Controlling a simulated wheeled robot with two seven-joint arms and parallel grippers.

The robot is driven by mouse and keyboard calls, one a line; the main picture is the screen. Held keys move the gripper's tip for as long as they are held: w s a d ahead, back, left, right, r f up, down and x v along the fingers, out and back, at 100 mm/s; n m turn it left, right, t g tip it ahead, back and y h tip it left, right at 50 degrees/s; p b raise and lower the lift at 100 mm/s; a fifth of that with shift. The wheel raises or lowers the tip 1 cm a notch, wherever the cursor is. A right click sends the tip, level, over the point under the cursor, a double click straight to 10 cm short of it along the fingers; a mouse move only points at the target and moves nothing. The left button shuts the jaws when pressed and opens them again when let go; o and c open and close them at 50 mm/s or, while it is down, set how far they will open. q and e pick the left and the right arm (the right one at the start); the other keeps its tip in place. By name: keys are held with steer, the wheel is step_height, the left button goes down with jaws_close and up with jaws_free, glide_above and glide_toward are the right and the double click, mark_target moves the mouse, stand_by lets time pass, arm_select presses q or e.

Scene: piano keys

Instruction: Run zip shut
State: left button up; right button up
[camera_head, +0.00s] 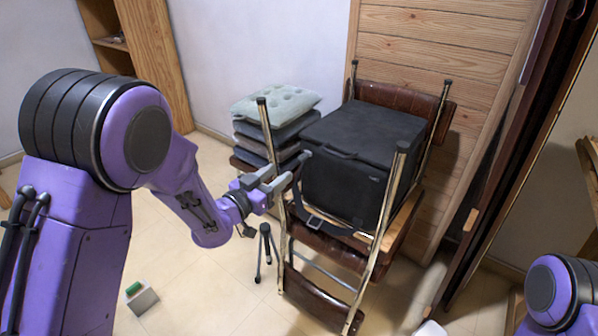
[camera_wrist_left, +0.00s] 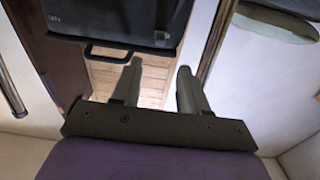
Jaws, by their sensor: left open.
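A black box-shaped bag (camera_head: 345,185) sits upright on a folding chair. A dark strip (camera_head: 332,151) runs along its top front edge; I cannot make out a zip line. A small grey piece (camera_head: 307,154) shows at its front left corner, perhaps a pull. My left gripper (camera_head: 283,177) is open and empty, just left of the bag's front left edge. In the left wrist view, the open fingers (camera_wrist_left: 160,82) point towards the bag (camera_wrist_left: 115,18), with wood boards behind the gap. My right gripper is out of view.
The chair's metal post (camera_head: 268,135) stands close to my left gripper, another post (camera_head: 392,190) at the bag's front right. Stacked cushions (camera_head: 275,103) lie behind left. A small tripod (camera_head: 265,240) and a small box (camera_head: 142,297) stand on the floor. Wood boards (camera_head: 440,45) rise behind.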

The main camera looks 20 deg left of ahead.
mark_target(299, 159)
arm_select(q)
steer(key=x, duration=0.9)
steer(key=shift+w+d+f, duration=0.1)
steer(key=shift+w, duration=0.15)
jaws_close()
